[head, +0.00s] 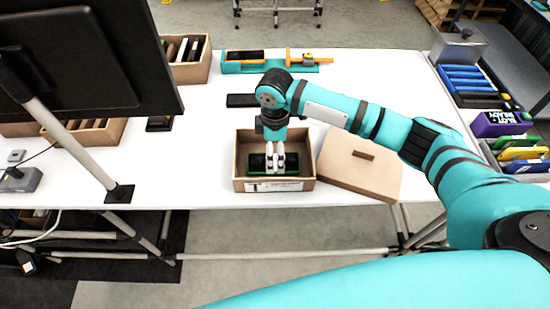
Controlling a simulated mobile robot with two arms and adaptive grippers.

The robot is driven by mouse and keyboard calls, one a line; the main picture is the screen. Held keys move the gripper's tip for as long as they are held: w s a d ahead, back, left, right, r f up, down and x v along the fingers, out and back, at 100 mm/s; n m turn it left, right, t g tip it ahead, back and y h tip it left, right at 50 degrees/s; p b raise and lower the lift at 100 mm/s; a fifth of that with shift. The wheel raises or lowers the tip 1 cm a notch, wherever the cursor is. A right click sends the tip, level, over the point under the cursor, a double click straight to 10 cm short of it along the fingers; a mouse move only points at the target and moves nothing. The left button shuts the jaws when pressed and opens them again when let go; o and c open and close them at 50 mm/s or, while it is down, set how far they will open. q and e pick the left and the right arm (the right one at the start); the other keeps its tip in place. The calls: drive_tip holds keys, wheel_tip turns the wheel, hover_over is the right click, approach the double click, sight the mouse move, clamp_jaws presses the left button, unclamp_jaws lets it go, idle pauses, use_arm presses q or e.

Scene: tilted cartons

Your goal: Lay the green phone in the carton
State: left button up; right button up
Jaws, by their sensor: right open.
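The open cardboard carton (240,168) stands near the front edge of the white table, with a white label on its front wall. The green phone (292,168), dark on top with a green edge, lies inside it, apparently flat on the bottom. My right gripper (275,168) reaches down into the carton, its pale fingertips just over the middle of the phone. It is open. The fingers hide part of the phone, and whether they touch it I cannot tell. My left gripper is not in view.
A brown cardboard lid (345,178) lies against the carton's right side. A dark flat item (240,100) lies behind it, and a teal tray (232,66) is farther back. A black monitor (90,60) blocks the left. Coloured boxes (500,123) stand at right.

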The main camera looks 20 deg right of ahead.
wheel_tip(320, 180, up, 8)
drive_tip(key=b, duration=0.1)
drive_tip(key=shift+d, duration=0.1)
idle(0.3)
